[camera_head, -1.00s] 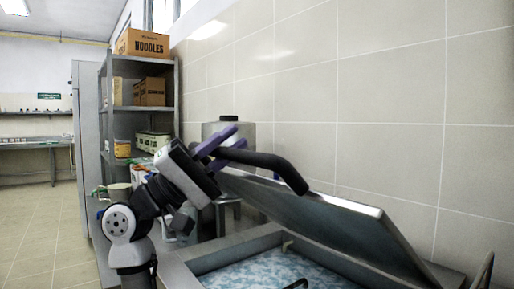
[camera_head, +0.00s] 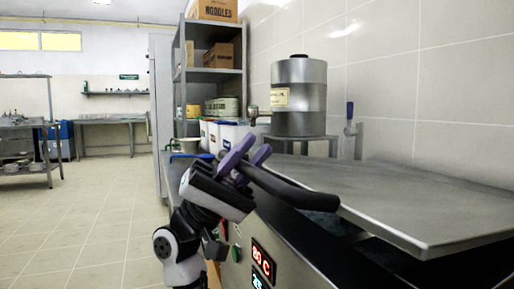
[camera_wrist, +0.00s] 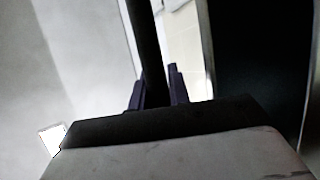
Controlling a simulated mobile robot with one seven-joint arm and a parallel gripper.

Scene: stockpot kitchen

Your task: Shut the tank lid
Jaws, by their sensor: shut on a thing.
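The tank lid (camera_head: 430,198) is a flat grey metal plate on the right of the head view, tilted low over the tank (camera_head: 310,258), with a dark gap still showing beneath it. Its black bar handle (camera_head: 295,192) reaches out toward the left. My gripper (camera_head: 256,147), with purple fingers, is shut on the outer end of this handle. In the wrist view the handle (camera_wrist: 150,55) runs between the two fingers of my gripper (camera_wrist: 157,88). The inside of the tank is mostly hidden by the lid.
A red and blue digital display (camera_head: 262,262) is on the tank's front. A steel urn (camera_head: 298,95) stands on a stand behind. A shelf rack (camera_head: 185,75) with boxes stands farther back. The tiled floor (camera_head: 95,215) at left is clear.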

